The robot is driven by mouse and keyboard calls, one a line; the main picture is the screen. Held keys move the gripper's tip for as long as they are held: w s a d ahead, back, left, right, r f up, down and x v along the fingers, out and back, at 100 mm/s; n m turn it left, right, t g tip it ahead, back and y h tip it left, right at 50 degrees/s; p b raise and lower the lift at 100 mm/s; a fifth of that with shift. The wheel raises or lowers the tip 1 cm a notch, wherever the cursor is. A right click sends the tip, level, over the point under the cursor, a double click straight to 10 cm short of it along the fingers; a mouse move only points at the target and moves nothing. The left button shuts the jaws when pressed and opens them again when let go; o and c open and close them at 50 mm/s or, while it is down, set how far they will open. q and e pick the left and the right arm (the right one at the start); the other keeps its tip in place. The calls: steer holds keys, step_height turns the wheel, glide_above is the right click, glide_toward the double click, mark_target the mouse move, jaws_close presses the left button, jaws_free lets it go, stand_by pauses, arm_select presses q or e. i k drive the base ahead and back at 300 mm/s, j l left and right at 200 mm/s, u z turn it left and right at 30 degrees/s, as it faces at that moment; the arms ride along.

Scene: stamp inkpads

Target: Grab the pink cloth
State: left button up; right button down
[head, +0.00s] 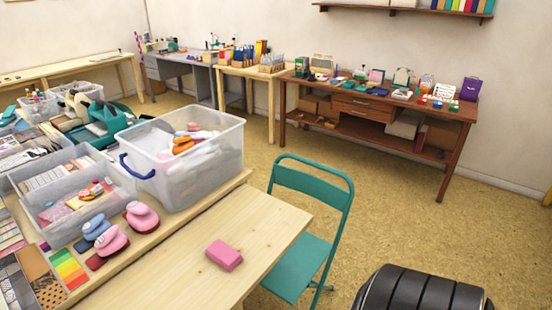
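A small pink folded block-like thing, which fits the pink cloth (224,254), lies flat on the bare pale wooden table (175,280) near its front right part. From here I cannot tell its fabric. Nothing touches it or covers it. Neither of my grippers shows in the head view.
A clear plastic bin (205,170) with a blue handle, a clear tray (70,205) and pink punches (142,216) stand behind and left of the cloth. A teal folding chair (313,200) stands at the table's right edge. A black ribbed padded object (420,290) is at bottom right. Open floor lies beyond.

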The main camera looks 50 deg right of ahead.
mark_target(227, 258)
steer(key=z, duration=1.2)
steer(key=i+l+u, duration=0.1)
steer(key=l, duration=0.35)
